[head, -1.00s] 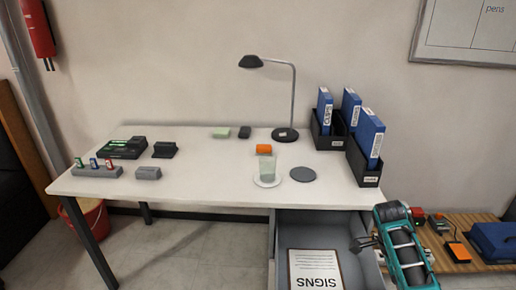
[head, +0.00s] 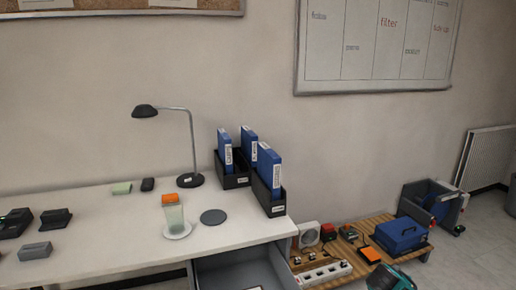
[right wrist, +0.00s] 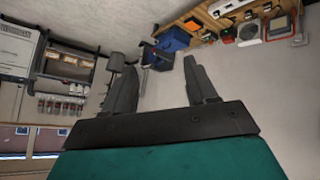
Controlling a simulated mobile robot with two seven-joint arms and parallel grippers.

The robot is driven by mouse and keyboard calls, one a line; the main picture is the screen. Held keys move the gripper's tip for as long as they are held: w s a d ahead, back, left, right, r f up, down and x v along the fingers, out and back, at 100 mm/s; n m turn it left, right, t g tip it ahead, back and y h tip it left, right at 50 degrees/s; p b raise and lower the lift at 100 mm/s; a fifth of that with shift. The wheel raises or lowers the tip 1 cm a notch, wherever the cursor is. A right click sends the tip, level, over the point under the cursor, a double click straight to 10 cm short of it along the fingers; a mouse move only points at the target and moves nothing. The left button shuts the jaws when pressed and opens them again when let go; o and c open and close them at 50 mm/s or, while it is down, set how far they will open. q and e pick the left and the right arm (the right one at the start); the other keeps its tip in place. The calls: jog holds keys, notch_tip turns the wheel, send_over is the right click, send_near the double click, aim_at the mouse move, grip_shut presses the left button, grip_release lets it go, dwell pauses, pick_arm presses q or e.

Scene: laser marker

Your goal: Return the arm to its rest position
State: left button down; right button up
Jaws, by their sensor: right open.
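My right gripper (right wrist: 163,88) shows in the right wrist view with its two dark fingers spread apart and nothing between them. In the head view only a teal piece of my right arm shows at the bottom right edge, and the fingers are out of frame there. My left arm and gripper are in neither view.
A low wooden bench (head: 345,255) holds a blue case (head: 400,235).

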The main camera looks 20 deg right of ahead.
jog(key=s+a+f+n+t+y, duration=0.1)
jog(key=s+a+n+t+y, duration=0.1)
jog(key=a, duration=1)
jog(key=s+a+f+n+t+y, duration=0.2)
jog(key=s+a+n+y, duration=0.3)
jog(key=a, duration=0.7)
jog(key=s+a+f+n+t+y, duration=0.1)
jog(key=s+a+n+t+y, duration=0.2)
jog(key=a, duration=0.9)
jog(key=shift+s+f+n, duration=0.15)
jog(key=shift+s+n, duration=0.15)
jog(key=shift+n, duration=0.4)
jog(key=shift+a, duration=0.1)
jog(key=shift+c, duration=0.4)
